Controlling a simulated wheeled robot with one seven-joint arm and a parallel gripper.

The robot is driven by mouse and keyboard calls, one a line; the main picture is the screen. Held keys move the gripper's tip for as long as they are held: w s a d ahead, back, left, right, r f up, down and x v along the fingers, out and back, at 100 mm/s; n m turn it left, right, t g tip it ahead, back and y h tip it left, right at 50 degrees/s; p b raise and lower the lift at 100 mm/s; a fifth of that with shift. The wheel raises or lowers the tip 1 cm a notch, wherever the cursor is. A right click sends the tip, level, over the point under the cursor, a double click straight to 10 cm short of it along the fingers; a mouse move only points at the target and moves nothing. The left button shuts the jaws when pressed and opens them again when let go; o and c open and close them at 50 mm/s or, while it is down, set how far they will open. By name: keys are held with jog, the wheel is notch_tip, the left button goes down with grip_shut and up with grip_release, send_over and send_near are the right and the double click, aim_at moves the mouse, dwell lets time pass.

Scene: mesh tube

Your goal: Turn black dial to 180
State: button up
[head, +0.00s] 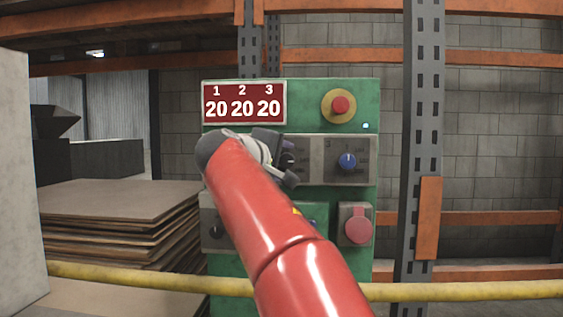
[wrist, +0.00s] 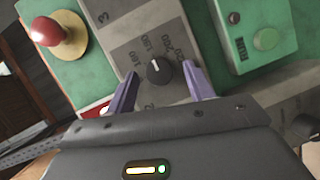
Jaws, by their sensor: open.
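The black dial (wrist: 158,71) sits on a grey plate, with a white mark on its upper side in the wrist view. In the head view the dial (head: 288,160) is partly covered by my gripper. My gripper (head: 282,159) is in front of the panel there. In the wrist view its two purple fingers (wrist: 161,80) are open, one on each side of the dial. I cannot tell whether they touch it. The red display (head: 244,103) reads 20 under each of 1, 2 and 3.
A blue dial (head: 347,162) is right of the black dial. A red mushroom button (head: 341,105) is above, and a red-covered switch (head: 357,227) is below right. A green button box (wrist: 253,34) shows in the wrist view. A yellow rail (head: 450,290) crosses in front.

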jog(key=b+v, duration=0.1)
jog(key=v, duration=0.6)
jog(key=shift+s+a, duration=0.15)
jog(key=shift+s, duration=0.2)
jog(key=shift+s, duration=0.1)
